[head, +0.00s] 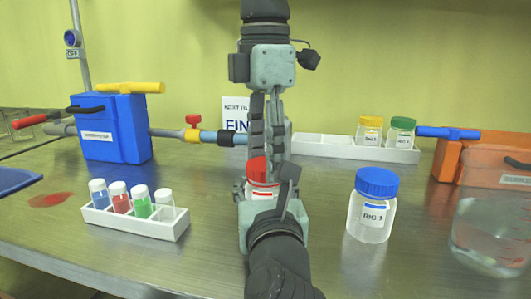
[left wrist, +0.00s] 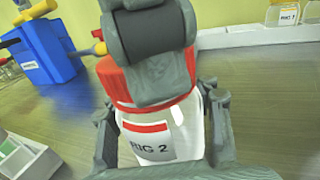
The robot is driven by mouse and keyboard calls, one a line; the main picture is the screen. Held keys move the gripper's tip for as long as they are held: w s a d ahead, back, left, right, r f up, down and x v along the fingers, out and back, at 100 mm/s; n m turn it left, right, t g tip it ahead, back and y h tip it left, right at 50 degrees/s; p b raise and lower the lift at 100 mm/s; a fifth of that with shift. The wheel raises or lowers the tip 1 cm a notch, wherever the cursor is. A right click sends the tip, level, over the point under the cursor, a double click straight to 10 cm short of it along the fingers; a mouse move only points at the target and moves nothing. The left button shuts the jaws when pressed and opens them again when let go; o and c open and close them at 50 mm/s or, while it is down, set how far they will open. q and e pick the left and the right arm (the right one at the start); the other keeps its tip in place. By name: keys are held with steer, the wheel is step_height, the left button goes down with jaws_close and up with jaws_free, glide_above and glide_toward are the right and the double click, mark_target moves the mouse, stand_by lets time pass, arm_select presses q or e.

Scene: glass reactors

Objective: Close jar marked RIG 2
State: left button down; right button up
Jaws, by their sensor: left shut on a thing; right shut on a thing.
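The jar marked RIG 2 (left wrist: 190,135) has a white body and a label with a red bar. It stands mid-table, partly hidden by my grippers in the head view. Its red lid (head: 257,168) sits at the jar's mouth; how far it is screwed on cannot be told. My left gripper (head: 268,190), low and near, is shut on the jar's body, with a finger on each side in the left wrist view. My right gripper (head: 270,150) comes from above and is shut on the red lid. It also covers the lid's middle in the left wrist view (left wrist: 155,75).
A blue-lidded jar marked RIG 3 (head: 371,218) stands close on the right, near a clear glass vessel (head: 485,245). A white vial rack (head: 140,226) is at left. A white tray (head: 318,146) with two jars is behind. Blue (head: 120,128) and orange (head: 470,158) boxes flank the table.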

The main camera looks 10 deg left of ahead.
steer(key=m, duration=1)
steer(key=shift+s+m, duration=0.15)
steer(key=shift+m, duration=0.95)
steer(key=o, duration=0.7)
steer(key=shift+o, duration=0.2)
steer(key=shift+r, duration=2.25)
steer(key=shift+c, duration=0.3)
